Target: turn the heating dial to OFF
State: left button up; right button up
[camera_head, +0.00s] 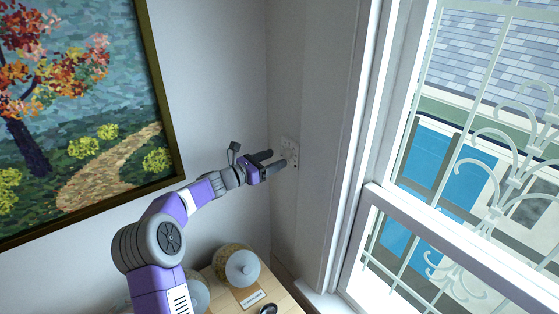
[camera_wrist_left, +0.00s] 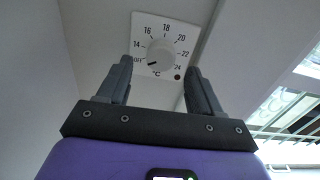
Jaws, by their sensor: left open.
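The heating dial is a white round knob (camera_wrist_left: 160,54) on a square white plate (camera_wrist_left: 172,29) marked OFF, 14 to 24 and °C. A short dark mark on the knob points to the lower left, near the OFF label (camera_wrist_left: 138,60). In the head view the plate (camera_head: 290,146) is on the wall beside the window, partly covered by my gripper. My left gripper (camera_head: 276,158) is open in front of the plate. In the wrist view its fingers (camera_wrist_left: 160,72) stand to either side of the knob; whether they touch it cannot be told. My right gripper is not in view.
A framed painting (camera_head: 90,110) hangs on the left wall. A window (camera_head: 470,150) with a white frame is to the right. Below my left arm, a wooden surface (camera_head: 222,290) holds round objects, one a pale-topped jar (camera_head: 240,266), and a small label card (camera_head: 252,298).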

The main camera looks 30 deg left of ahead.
pick_arm(q)
jog(key=v, duration=0.4)
jog(key=shift+b, duration=0.4)
jog(key=s+d+f+m+g, duration=0.35)
jog(key=d+f, duration=0.25)
jog(key=f, duration=0.5)
jog(key=s+d+f+m+g, duration=0.2)
jog(key=d+f+m+g, duration=0.3)
jog(key=f, duration=0.6)
jog(key=s+d+f+m+g, duration=0.1)
jog(key=s+d+f+g, duration=0.2)
jog(key=d+f, duration=0.6)
jog(key=s+d+f+m+g+y, duration=0.1)
jog(key=s+d+f+m+g, duration=0.1)
jog(key=s+d+f+m, duration=0.45)
jog(key=s+d+f+m+g+y, duration=0.1)
jog(key=s+d+f+m, duration=0.15)
jog(key=s+m, duration=0.55)
jog(key=s+d+f+m+g+y, duration=0.15)
jog(key=s+d+f+m, duration=0.3)
jog(key=s, duration=0.55)
notch_tip(320, 180, down, 18)
jog(key=b, duration=1.6)
jog(key=shift+w+r+h+b, duration=0.2)
jog(key=shift+w+h+b, duration=0.1)
jog(key=shift+h+b, duration=0.15)
